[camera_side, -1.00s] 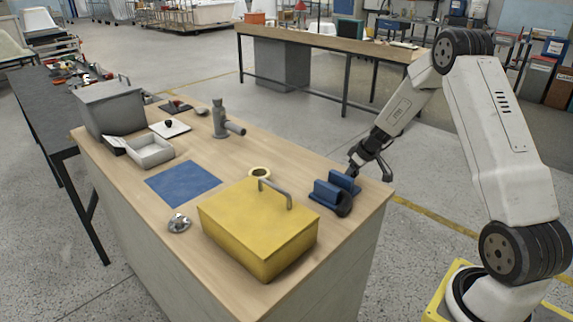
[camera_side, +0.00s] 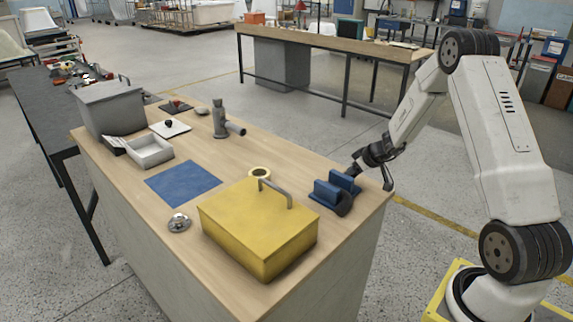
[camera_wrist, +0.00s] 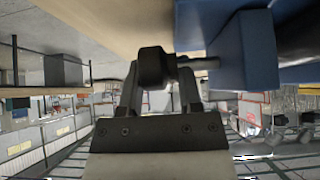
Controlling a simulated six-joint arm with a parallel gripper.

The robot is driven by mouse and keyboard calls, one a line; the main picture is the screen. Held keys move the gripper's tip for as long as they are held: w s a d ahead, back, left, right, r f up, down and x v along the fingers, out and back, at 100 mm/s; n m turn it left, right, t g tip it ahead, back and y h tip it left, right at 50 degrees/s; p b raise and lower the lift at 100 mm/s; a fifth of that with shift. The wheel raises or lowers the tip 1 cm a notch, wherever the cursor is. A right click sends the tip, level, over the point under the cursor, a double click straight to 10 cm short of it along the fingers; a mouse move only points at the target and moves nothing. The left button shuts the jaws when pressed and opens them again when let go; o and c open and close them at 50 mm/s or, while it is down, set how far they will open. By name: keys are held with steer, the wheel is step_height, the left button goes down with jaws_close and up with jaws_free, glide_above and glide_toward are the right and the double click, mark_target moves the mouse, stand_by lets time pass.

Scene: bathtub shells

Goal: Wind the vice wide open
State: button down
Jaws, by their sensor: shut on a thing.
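The blue vice (camera_side: 330,193) stands at the right end of the wooden bench, near the edge. Its two upright jaws have a gap between them in the side view. In the wrist view the blue vice body (camera_wrist: 245,48) fills the upper right, with a metal rod coming out of it to a dark knob (camera_wrist: 154,66). My gripper (camera_side: 357,169) is at the back right side of the vice. Its fingers (camera_wrist: 160,85) are shut on the dark knob. The far side of the knob is hidden.
A yellow box (camera_side: 250,235) with a handle stands close left of the vice, a tan ring (camera_side: 260,172) behind it. A blue mat (camera_side: 183,183), a round metal part (camera_side: 179,223), a white tray (camera_side: 150,152) and a grey fitting (camera_side: 219,120) lie further left.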

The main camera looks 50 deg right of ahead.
steer(key=shift+d+r, duration=0.1)
steer(key=shift+d, duration=0.35)
steer(key=shift+c, duration=2.3)
jaws_free()
steer(key=shift+a, duration=0.15)
steer(key=v, duration=0.7)
steer(key=shift+s+r, duration=0.2)
steer(key=shift+s, duration=0.15)
